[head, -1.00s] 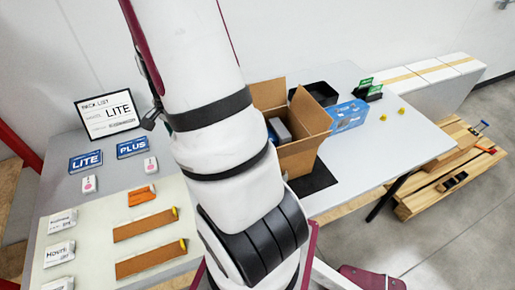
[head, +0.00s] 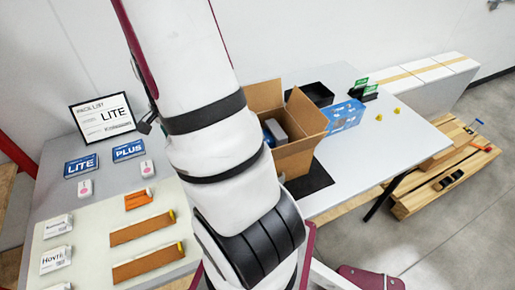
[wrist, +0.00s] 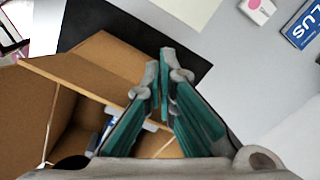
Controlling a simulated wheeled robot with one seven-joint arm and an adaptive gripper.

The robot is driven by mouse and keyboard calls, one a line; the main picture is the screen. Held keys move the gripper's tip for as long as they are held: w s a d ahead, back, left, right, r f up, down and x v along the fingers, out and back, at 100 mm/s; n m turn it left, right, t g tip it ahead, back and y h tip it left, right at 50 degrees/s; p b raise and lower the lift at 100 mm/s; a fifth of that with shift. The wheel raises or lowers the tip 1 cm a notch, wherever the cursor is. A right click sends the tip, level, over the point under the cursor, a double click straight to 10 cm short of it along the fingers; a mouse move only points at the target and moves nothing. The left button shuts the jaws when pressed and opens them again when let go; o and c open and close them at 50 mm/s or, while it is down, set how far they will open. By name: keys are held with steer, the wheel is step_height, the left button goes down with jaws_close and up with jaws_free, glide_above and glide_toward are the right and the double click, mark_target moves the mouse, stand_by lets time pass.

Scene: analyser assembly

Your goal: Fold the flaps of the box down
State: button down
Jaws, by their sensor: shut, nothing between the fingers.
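The open brown cardboard box (head: 296,158) stands on the table, right of my arm in the head view. One flap (head: 264,95) stands up at the back and another (head: 308,112) stands up and leans outward at the right. My arm hides the box's left side. In the wrist view the box (wrist: 30,110) fills the lower left, with a flap (wrist: 75,76) slanting across its opening. A dark and light item (head: 276,130) sits inside. My gripper (wrist: 165,65) is shut and empty, with its fingers over the box edge next to that flap; I cannot tell whether they touch.
A dark mat (head: 312,180) lies under the box. The pack list screen (head: 103,118), labels and brown strips are at the left.

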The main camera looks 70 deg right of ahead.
stand_by(0.4)
steer(key=shift+s+d+r+p, duration=0.3)
steer(key=shift+s+d, duration=0.15)
steer(key=shift+s, duration=0.1)
steer(key=shift+s+d+r+p, duration=0.25)
steer(key=shift+s+d+p, duration=0.15)
steer(key=shift+s, duration=0.1)
steer(key=shift+s+d+r+p, duration=0.25)
steer(key=shift+s+d, duration=0.2)
steer(key=shift+s, duration=0.1)
steer(key=shift+s+d+f+p, duration=0.1)
steer(key=shift+s+d+f, duration=0.35)
steer(key=shift+s+d, duration=0.5)
steer(key=shift+s+d+f+p, duration=0.15)
steer(key=shift+s+d+f, duration=0.3)
steer(key=shift+s+d, duration=0.5)
steer(key=shift+s+d+f+p, duration=0.1)
steer(key=shift+s+d+f, duration=0.35)
steer(key=shift+s+d, duration=0.5)
steer(key=shift+s+d+f+b, duration=0.15)
steer(key=shift+s+f, duration=0.15)
steer(key=shift+f, duration=0.2)
steer(key=shift+s+f+b, duration=0.15)
steer(key=shift+s+f, duration=0.15)
steer(key=shift+f, duration=0.65)
